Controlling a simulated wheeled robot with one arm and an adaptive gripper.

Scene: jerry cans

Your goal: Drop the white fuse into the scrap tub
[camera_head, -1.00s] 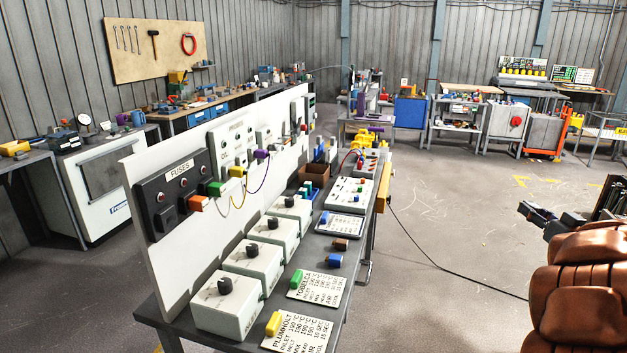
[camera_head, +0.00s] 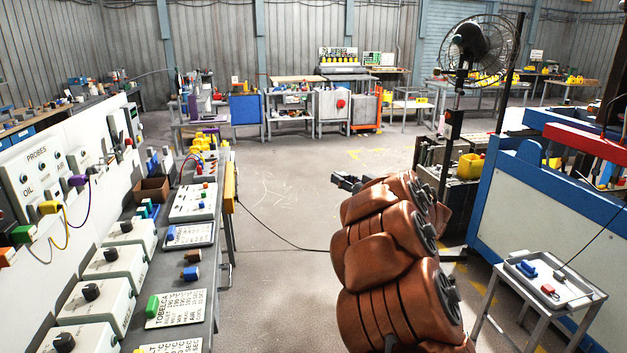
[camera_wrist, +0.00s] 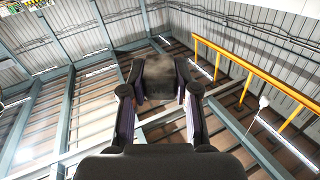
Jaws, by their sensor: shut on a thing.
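My gripper (camera_head: 348,182) is at the end of my brown padded arm, out over the open floor to the right of the bench. In the wrist view my gripper (camera_wrist: 160,92) is shut on a small block (camera_wrist: 159,76) between its fingers. The block looks dark grey-brown, in shadow, and I cannot tell it is the white fuse. I see no thing clearly marked as the scrap tub. An open brown box (camera_head: 151,190) stands on the bench, and a yellow bucket (camera_head: 470,166) stands at the right among machinery.
The bench (camera_head: 205,275) with grey boxes and coloured fuses is at the left. A small table with a tray (camera_head: 574,297) holding blue and red pieces is at lower right, before a blue-and-white machine (camera_head: 540,215). A cable crosses the clear middle floor.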

